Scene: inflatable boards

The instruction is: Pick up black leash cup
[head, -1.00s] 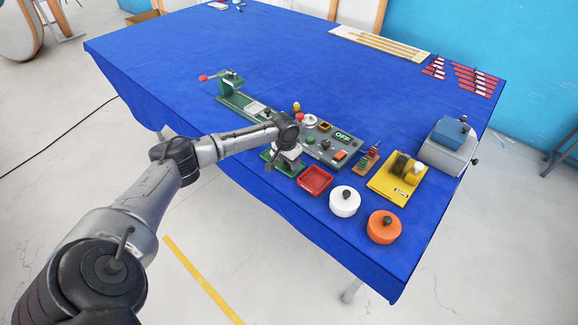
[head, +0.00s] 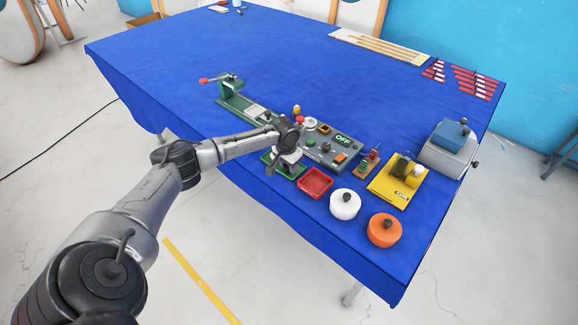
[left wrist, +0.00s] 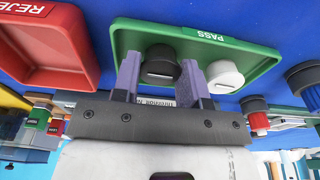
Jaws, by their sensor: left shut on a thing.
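The black leash cup (left wrist: 161,66) sits in the green PASS tray (left wrist: 262,74) in the left wrist view, with one finger of my left gripper (left wrist: 163,84) on each side of it. The gripper is shut on this cup. A white cup (left wrist: 225,77) stands just right of the right finger in the same tray. My right gripper is in neither view.
The red REJECT tray (head: 315,182) is beside the green one. A grey control box (head: 322,152) marked OFF stands behind. A white pot (head: 345,204), an orange pot (head: 384,231) and a yellow station (head: 393,190) are to the right. The blue table (head: 270,50) is mostly clear at the back.

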